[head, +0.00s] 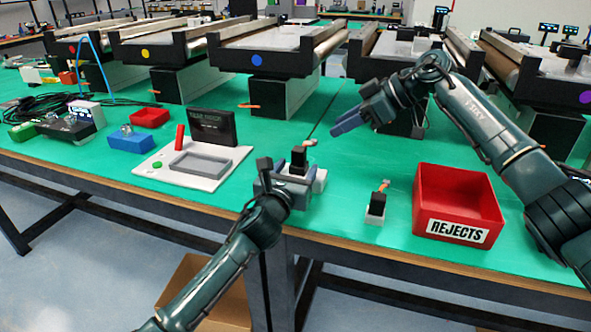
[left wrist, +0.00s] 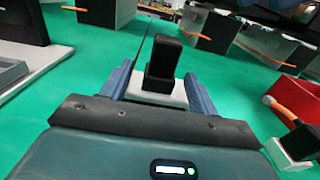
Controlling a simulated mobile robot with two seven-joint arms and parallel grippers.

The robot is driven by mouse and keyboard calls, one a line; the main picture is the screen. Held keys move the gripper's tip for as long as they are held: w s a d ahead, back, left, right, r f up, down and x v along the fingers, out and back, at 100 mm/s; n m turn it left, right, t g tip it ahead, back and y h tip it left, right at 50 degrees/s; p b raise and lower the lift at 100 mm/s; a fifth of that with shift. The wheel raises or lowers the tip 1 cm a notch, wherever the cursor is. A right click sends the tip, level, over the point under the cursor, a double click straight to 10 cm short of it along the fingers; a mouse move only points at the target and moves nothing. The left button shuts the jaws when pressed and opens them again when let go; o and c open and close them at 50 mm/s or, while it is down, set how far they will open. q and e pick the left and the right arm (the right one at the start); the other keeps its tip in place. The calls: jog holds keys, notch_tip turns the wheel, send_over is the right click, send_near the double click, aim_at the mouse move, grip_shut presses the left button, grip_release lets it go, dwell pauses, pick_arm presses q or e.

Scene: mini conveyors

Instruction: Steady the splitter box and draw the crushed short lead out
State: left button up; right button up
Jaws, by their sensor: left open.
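A small white box with a black block standing on it (head: 299,159) sits on the green table; a short orange lead (head: 308,143) shows at its top. My left gripper (head: 291,178) is open around this box. In the left wrist view, the black block (left wrist: 161,64) and the white base (left wrist: 157,92) stand between the two blue fingers; I cannot tell whether they touch it. A similar box (head: 376,206) with an orange lead stands to the right, apart from my grippers. My right gripper (head: 347,122) is above the table, further back, holding nothing I can see; its finger gap is unclear.
A red REJECTS bin (head: 458,205) stands at the right front. A white fixture with a grey tray (head: 201,166) and a dark screen (head: 213,127) is to the left. Several mini conveyors (head: 272,52) line the back. Green table is clear between the two boxes.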

pick_arm(q)
jog(key=shift+w, duration=0.1)
jog(key=shift+c, duration=0.4)
jog(key=c, duration=1.2)
